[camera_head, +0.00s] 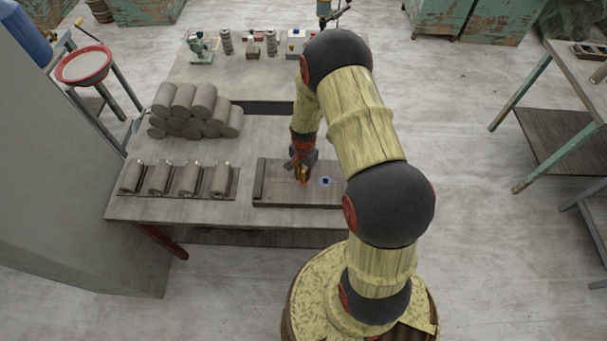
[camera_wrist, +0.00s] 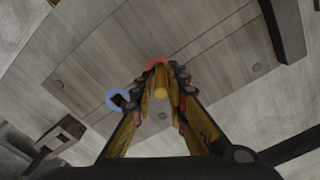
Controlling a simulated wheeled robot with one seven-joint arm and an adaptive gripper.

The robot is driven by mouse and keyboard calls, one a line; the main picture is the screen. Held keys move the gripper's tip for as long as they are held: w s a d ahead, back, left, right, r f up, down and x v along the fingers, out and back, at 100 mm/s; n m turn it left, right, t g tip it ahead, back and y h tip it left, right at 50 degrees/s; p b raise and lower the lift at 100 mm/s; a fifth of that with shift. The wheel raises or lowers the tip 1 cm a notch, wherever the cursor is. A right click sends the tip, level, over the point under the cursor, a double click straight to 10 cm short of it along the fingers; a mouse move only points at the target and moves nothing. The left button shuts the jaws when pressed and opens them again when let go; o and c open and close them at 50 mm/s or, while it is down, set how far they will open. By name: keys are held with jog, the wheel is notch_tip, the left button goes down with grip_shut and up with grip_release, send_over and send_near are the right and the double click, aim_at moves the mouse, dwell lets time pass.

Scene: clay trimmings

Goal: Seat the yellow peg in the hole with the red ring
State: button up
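The yellow peg (camera_wrist: 161,90) stands between my fingertips, its round end facing the wrist camera. My gripper (camera_wrist: 166,84) is closed on it, pointing down over the wooden board (camera_head: 275,197). The red ring (camera_wrist: 153,63) shows as an arc just beyond the fingertips; its hole is hidden by the peg and fingers. I cannot tell whether the peg's lower end is in the hole or above it. In the head view my gripper (camera_head: 302,172) hangs low over the board, left of the blue ring.
The blue ring (camera_head: 325,181) surrounds a dark, square-looking hole; it also shows in the wrist view (camera_wrist: 107,99). Several grey clay cylinders lie on a flat tray (camera_head: 234,188) left of the board. More are stacked behind (camera_head: 187,103). Small tools stand at the back of the table.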

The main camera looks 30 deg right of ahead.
jog(key=shift+o, duration=1.4)
jog(key=s+a+r+n+t, duration=0.1)
jog(key=s+a+r+n, duration=0.2)
jog(key=r, duration=1.4)
jog(key=s+a+r+n+t, duration=0.1)
jog(key=a+r+n+t, duration=0.2)
jog(key=r, duration=1.5)
jog(key=s+a+r+n, duration=0.3)
jog(key=s+r, duration=0.3)
jog(key=s, duration=0.2)
jog(key=s+a+r+n+t, duration=0.1)
jog(key=s+a+r+n, duration=0.3)
jog(key=s, duration=0.4)
notch_tip(320, 180, up, 2)
jog(key=shift+a+r+t, duration=0.25)
jog(key=shift+a+t, duration=0.05)
jog(key=shift+a, duration=0.3)
